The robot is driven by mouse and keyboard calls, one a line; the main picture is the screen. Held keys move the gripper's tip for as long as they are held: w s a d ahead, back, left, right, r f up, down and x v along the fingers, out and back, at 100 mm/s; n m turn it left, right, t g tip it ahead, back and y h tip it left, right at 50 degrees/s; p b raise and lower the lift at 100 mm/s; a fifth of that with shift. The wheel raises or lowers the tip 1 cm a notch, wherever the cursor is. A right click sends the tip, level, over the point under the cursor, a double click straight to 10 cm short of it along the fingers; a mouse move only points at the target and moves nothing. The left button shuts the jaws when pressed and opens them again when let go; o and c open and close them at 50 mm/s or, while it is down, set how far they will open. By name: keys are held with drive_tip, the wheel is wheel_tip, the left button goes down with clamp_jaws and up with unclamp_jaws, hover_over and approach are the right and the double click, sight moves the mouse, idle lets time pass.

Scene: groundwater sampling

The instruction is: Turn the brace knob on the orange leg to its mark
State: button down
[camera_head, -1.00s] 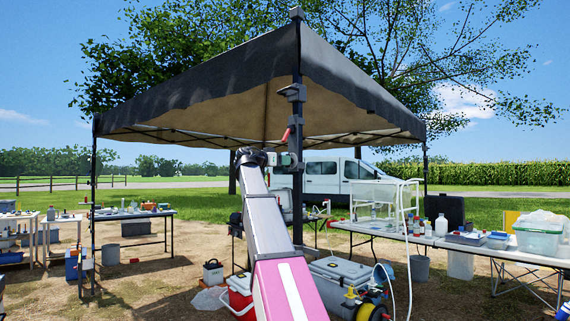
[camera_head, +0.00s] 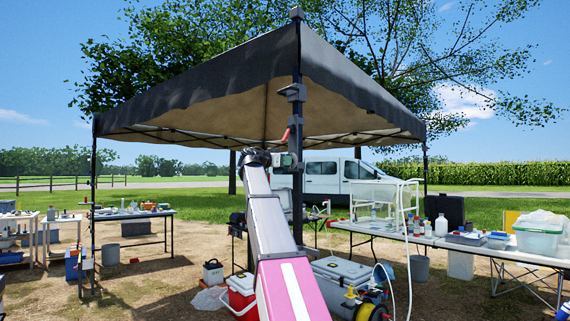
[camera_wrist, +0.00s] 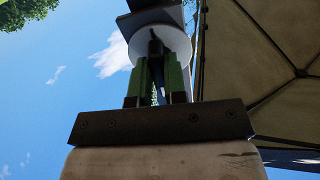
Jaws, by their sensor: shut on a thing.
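The brace knob (camera_wrist: 155,47) is a dark piece in front of a round white disc (camera_wrist: 176,42) in the wrist view. My gripper (camera_wrist: 158,68) has its two green fingers closed around the dark piece. In the head view my gripper (camera_head: 287,160) is at the near canopy leg (camera_head: 297,195), partly behind my arm, and the knob cannot be made out there. This leg looks dark, with a small red-orange piece (camera_head: 286,134) above my gripper. Any mark on the disc cannot be made out.
The dark canopy (camera_head: 230,85) spreads above and behind the leg. A red cooler (camera_head: 239,300), a grey cooler (camera_head: 345,272) and a yellow reel (camera_head: 377,311) stand on the ground near its foot. Laden tables (camera_head: 470,247) stand left and right.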

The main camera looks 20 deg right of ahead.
drive_tip(key=m, duration=1.7)
drive_tip(key=shift+m, duration=0.3)
drive_tip(key=m, duration=0.4)
drive_tip(key=c, duration=1.1)
unclamp_jaws()
drive_tip(key=v, duration=1)
drive_tip(key=shift+s+a, duration=0.15)
drive_tip(key=shift+a, duration=0.25)
